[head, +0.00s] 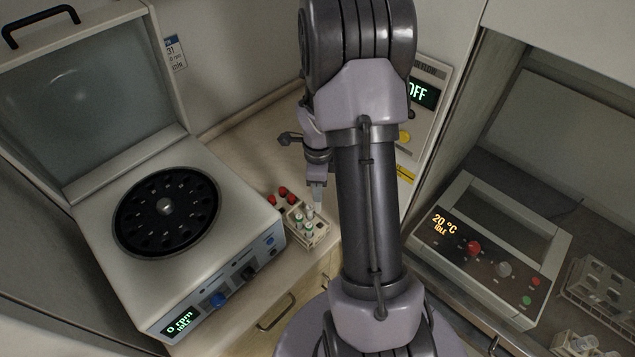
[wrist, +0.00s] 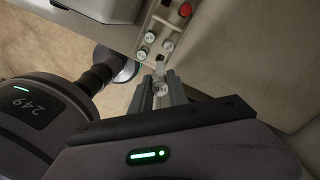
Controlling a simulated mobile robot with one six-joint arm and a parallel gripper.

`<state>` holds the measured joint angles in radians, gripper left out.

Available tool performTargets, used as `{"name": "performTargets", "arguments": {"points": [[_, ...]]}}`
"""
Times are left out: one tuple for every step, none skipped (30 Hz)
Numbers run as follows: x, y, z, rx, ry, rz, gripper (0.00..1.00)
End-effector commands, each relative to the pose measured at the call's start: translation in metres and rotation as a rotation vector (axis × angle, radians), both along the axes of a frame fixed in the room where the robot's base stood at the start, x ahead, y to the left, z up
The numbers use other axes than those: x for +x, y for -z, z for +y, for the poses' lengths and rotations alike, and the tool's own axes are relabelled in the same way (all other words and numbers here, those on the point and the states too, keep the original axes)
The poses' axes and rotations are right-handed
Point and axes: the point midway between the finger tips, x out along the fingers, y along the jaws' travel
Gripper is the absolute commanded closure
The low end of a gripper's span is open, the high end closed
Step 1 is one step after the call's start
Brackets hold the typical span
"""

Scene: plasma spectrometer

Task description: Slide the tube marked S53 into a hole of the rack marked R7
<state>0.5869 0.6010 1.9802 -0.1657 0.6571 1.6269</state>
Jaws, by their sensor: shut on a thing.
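My gripper (wrist: 161,94) is shut on a tube (wrist: 160,87) with a pale, clear-looking cap, seen nearly end-on between the fingers in the wrist view. No S53 mark can be read on it. A pale rack (wrist: 143,24) with several white-capped tubes lies just beyond the fingertips. In the head view my gripper (head: 317,193) points down over or close beside that small rack (head: 321,239) on the bench. The rack's R7 mark cannot be read, and I cannot tell whether the held tube is in a hole or above it.
Red-capped tubes (head: 283,191) are beside the rack. An open centrifuge (head: 100,215) reading 0 rpm stands left. Right of my arm is a block unit (head: 480,262) reading 20 °C. Another rack (head: 607,290) is at far right. Bench behind the small rack is mostly clear.

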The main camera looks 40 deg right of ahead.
Motion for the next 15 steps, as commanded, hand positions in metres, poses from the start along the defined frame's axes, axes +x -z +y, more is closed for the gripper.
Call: {"name": "performTargets", "arguments": {"points": [[0.0,0.002,0.0,0.0,0.004,0.0,1.0],[0.0,0.003,0.0,0.0,0.006,0.0,1.0],[0.0,0.004,0.0,0.0,0.008,0.0,1.0],[0.0,0.005,0.0,0.0,0.008,0.0,1.0],[0.0,0.007,0.0,0.0,0.008,0.0,1.0],[0.0,0.009,0.0,0.0,0.008,0.0,1.0],[0.0,0.012,0.0,0.001,0.008,0.001,1.0],[0.0,0.014,0.0,0.001,0.008,0.001,1.0],[0.0,0.019,0.0,0.001,0.008,0.001,1.0],[-0.001,0.022,0.0,0.001,0.008,0.001,1.0],[-0.001,0.026,0.0,0.001,0.007,0.001,1.0],[-0.001,0.031,0.0,0.001,0.007,0.001,1.0],[-0.001,0.035,0.001,0.001,0.007,0.001,1.0],[-0.001,0.039,0.0,0.001,0.007,0.001,1.0],[-0.001,0.044,0.001,0.001,0.007,0.001,1.0]]}}
